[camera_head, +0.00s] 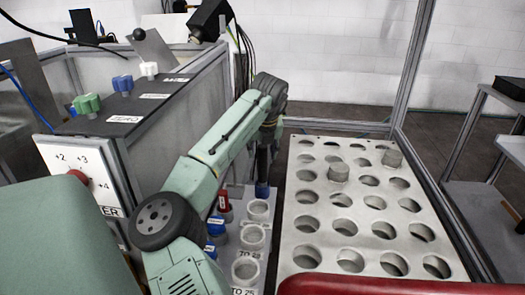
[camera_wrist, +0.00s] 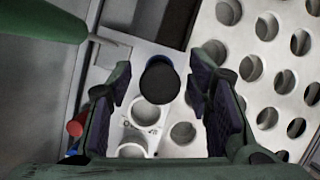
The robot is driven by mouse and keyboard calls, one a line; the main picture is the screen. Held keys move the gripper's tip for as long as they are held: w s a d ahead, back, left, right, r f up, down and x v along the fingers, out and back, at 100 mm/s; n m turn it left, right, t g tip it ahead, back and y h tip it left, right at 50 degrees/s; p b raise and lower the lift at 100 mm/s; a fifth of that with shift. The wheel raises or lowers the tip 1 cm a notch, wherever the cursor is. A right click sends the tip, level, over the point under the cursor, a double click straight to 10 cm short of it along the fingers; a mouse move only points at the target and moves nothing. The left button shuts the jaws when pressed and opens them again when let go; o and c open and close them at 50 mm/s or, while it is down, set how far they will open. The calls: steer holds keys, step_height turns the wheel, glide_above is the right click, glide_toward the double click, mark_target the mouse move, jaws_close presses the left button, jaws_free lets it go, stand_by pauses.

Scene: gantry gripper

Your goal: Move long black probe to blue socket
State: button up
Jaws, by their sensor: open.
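The long black probe (camera_head: 263,168) stands upright, its lower end at the blue socket (camera_head: 262,190) at the far end of a row of sockets. In the wrist view the probe's round dark end (camera_wrist: 160,84) lies between my jaws, with the socket's blue rim (camera_wrist: 158,61) showing just behind it. My gripper (camera_wrist: 161,80) is open, with a finger on each side of the probe and a visible gap to both. In the head view my arm hides most of the gripper.
White ring sockets (camera_head: 253,236) stand in line nearer the camera, beside red (camera_head: 224,203) and blue (camera_head: 215,227) pieces. A holed tray (camera_head: 320,221) with two grey cylinders (camera_head: 339,173) lies to the right. A panel with coloured knobs (camera_head: 122,83) stands left.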

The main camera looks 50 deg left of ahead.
steer(key=b+v, duration=0.1)
steer(key=v, duration=1.1)
